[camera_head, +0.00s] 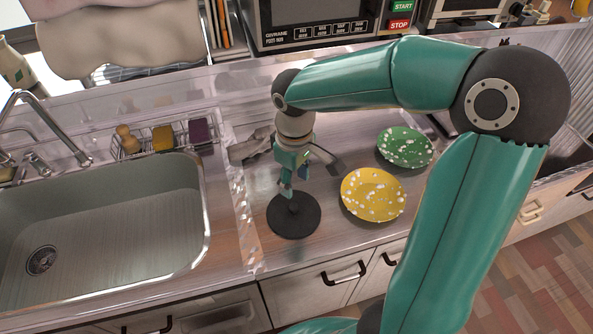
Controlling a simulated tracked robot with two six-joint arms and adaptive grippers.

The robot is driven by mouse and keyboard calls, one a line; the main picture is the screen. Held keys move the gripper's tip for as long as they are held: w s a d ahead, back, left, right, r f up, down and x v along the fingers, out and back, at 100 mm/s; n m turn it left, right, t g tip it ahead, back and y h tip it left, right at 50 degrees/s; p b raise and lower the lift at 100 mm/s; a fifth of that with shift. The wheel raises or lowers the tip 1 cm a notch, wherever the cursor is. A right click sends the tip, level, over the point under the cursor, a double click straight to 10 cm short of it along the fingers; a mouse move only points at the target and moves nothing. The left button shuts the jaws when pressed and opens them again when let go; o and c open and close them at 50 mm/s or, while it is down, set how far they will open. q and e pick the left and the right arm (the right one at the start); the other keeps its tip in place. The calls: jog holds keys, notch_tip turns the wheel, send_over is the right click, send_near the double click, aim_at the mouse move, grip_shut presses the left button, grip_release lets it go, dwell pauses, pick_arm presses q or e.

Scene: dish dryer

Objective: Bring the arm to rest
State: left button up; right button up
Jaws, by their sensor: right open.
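My right arm reaches in from the lower right and bends over the counter (350,240). My right gripper (291,160) points down above the counter between the sink and the plates. Its dark fingers are spread wide to left and right, and nothing shows held between them. A black round base with a short post (293,222) stands just below it; the gripper hides the upper part, and I cannot tell whether they touch. A yellow speckled plate (373,195) and a green speckled plate (405,147) lie to its right. My left gripper is not in view.
A sink (110,225) with a faucet (45,115) is at the left. A wire caddy (165,138) with sponges stands behind it. A microwave (320,20) is at the back. Cabinet fronts (330,285) line the near edge. The counter in front of the black base is clear.

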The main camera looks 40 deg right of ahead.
jog(key=shift+r, duration=0.9)
jog(key=shift+r, duration=0.1)
